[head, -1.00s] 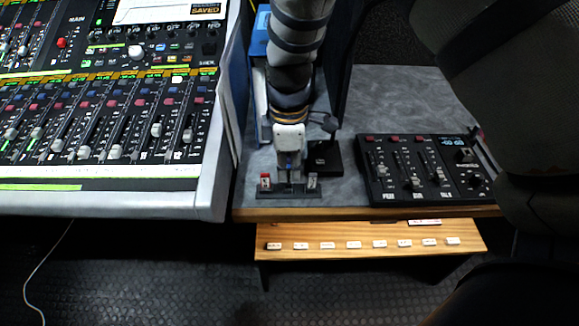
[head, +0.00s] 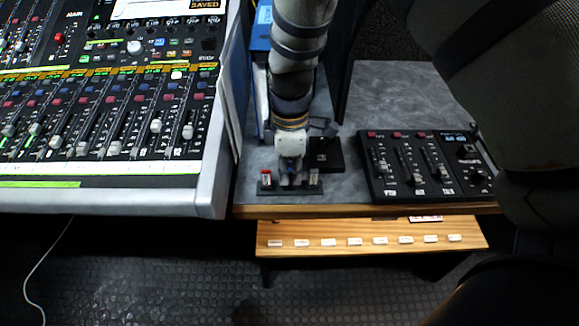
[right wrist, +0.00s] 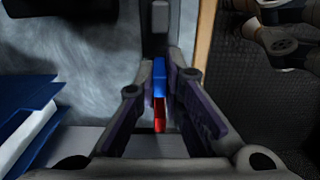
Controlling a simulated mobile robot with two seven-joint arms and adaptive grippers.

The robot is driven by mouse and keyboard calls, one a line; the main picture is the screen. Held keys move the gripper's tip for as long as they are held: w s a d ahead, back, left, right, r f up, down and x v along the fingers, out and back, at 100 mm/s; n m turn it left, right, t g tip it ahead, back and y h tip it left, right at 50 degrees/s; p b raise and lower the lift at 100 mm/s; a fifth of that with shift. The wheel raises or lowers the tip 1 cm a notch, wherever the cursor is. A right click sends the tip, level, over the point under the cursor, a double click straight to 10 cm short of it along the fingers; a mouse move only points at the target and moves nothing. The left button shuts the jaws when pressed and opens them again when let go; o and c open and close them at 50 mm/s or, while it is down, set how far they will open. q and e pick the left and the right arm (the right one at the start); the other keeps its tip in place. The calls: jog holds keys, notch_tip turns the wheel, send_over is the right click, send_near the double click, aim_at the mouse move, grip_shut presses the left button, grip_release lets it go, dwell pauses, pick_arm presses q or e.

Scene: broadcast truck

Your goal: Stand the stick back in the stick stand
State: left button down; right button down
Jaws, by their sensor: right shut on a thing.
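The stick stand (head: 302,190) is a small dark bar near the front edge of the grey desk. My right gripper (head: 290,176) points down over the middle of the stand, between those two. In the right wrist view it is shut on a blue stick (right wrist: 159,75), with a red stick (right wrist: 160,115) showing close by. The fingers hide the lower end of the blue stick, so I cannot tell whether it is seated. My left gripper is out of view.
A small black fader box (head: 425,168) lies to the right, and a black base (head: 326,155) stands just behind the gripper. The large mixing console (head: 100,110) is on the left. A wooden ledge with white labels (head: 370,230) runs below the desk edge.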

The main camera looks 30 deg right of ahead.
aim_at(290, 169)
jog(key=shift+f, duration=0.25)
jog(key=c, duration=1.6)
grip_release()
notch_tip(290, 169, up, 12)
